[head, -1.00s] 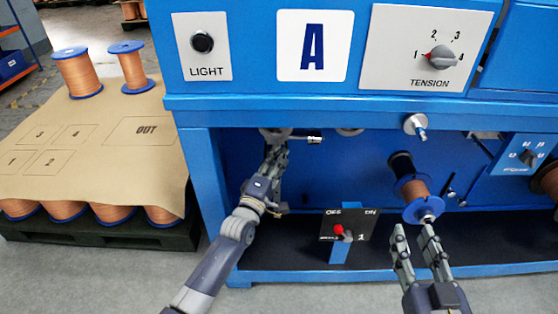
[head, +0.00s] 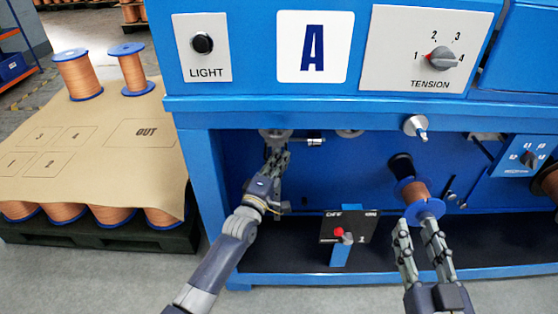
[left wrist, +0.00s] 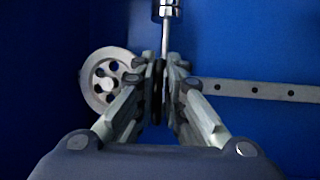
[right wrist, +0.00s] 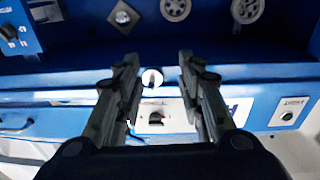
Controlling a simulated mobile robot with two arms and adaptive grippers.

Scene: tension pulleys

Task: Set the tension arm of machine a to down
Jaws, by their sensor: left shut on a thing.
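Machine A is the blue frame with the large "A" plate (head: 315,46). My left gripper (head: 275,152) is inside its open bay, at the upper left. In the left wrist view the fingers (left wrist: 165,85) are shut on a thin metal rod (left wrist: 166,38) with a shiny cylinder at its top; this looks like the tension arm. In the head view the cylinder (head: 314,142) points right from the fingertips. The gripped part is hidden between the fingers. My right gripper (head: 418,228) is open and empty, in front of the copper spool (head: 413,190).
A pulley wheel (left wrist: 103,80) and a bar with holes (left wrist: 255,90) lie behind the left fingers. A black switch plate (head: 333,229) with a red lever stands low in the bay. A TENSION dial (head: 441,58) is above. A pallet with spools (head: 135,68) stands to the left.

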